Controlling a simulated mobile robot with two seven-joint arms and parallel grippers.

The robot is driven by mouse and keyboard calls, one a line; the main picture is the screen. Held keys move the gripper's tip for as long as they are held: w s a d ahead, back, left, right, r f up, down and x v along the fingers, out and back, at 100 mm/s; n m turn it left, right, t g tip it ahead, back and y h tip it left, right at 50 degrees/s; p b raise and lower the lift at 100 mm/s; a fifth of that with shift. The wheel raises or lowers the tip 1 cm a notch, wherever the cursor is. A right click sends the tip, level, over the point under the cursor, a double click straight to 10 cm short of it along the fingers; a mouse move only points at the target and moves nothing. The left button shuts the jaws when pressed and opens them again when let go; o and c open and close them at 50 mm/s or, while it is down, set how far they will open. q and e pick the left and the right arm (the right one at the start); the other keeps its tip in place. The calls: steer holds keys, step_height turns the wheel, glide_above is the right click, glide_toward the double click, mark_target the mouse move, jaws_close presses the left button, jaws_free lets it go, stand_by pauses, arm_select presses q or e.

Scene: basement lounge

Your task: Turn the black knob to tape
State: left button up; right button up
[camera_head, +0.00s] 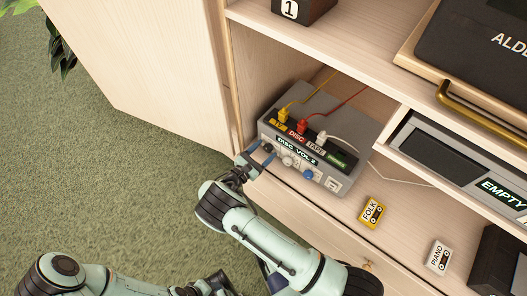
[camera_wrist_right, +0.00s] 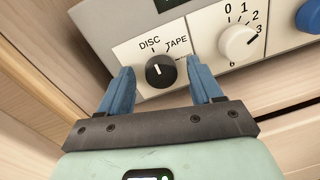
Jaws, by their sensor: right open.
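The grey switch box (camera_head: 330,125) stands on the cabinet shelf, its front tilted in the picture. The black knob (camera_wrist_right: 160,71) is at the left end of its front panel, with DISC printed at its upper left and TAPE at its upper right. The knob's white mark seems to point roughly upward; I cannot tell its exact setting. My right gripper (camera_wrist_right: 159,76) is open, its blue fingers on either side of the knob, with visible gaps. In the head view the right gripper (camera_head: 257,161) is at the box's front left corner. My left gripper does not show.
A white knob (camera_wrist_right: 238,42) and a blue knob (camera_wrist_right: 309,17) sit right of the black one. Yellow, red and white plugs stand on the box. A yellow FOLK cassette (camera_head: 371,212) and a white PIANO cassette (camera_head: 438,257) lie on the shelf. The cabinet wall is close left.

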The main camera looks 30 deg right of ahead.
steer(key=c, duration=1.1)
steer(key=shift+o, duration=0.2)
steer(key=shift+m, duration=0.5)
steer(key=m, duration=0.3)
steer(key=shift+m, duration=0.3)
steer(key=shift+s+m+b, duration=0.15)
steer(key=shift+m+b, duration=0.15)
steer(key=shift+m, duration=1.6)
steer(key=shift+d+y, duration=0.1)
steer(key=shift+y, duration=0.2)
steer(key=o, duration=1.1)
steer(key=shift+c, duration=0.2)
